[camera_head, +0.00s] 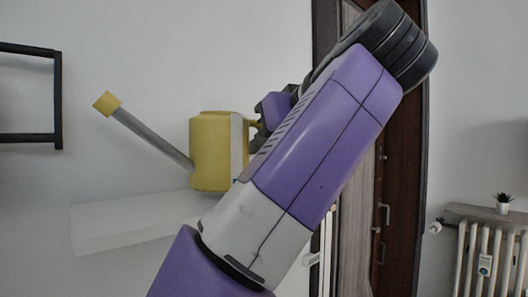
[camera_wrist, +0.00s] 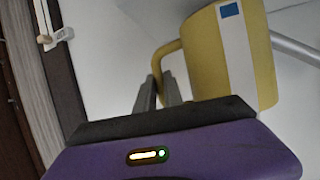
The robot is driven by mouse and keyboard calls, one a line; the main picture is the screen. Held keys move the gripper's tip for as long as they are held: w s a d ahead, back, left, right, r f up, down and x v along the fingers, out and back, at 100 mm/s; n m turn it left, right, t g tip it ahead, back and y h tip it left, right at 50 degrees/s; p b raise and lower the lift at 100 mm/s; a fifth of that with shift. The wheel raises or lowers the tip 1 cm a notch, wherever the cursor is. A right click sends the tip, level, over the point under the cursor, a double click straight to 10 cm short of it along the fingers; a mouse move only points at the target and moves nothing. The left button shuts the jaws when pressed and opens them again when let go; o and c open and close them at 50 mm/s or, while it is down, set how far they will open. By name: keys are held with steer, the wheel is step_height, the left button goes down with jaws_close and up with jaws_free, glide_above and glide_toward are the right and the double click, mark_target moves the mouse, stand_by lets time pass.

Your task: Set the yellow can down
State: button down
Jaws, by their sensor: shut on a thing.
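The yellow can (camera_head: 210,150) is a watering can with a white stripe, a long grey spout and a yellow spout tip. It is upright at the white shelf (camera_head: 110,228) in the head view. I cannot tell whether its base touches the shelf. In the wrist view the can (camera_wrist: 205,60) fills the upper right, with its handle toward my fingers. My gripper (camera_wrist: 163,88) is shut on the handle. In the head view my arm hides part of the can's right side and most of my gripper.
A dark framed rack (camera_head: 58,100) hangs on the wall at the left. The shelf left of the can, under the spout, looks clear. A dark brown door (camera_head: 390,190) stands behind my arm.

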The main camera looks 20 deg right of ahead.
steer(key=shift+f, duration=0.8)
steer(key=shift+f, duration=0.1)
steer(key=c, duration=1.5)
jaws_free()
steer(key=shift+o, duration=0.2)
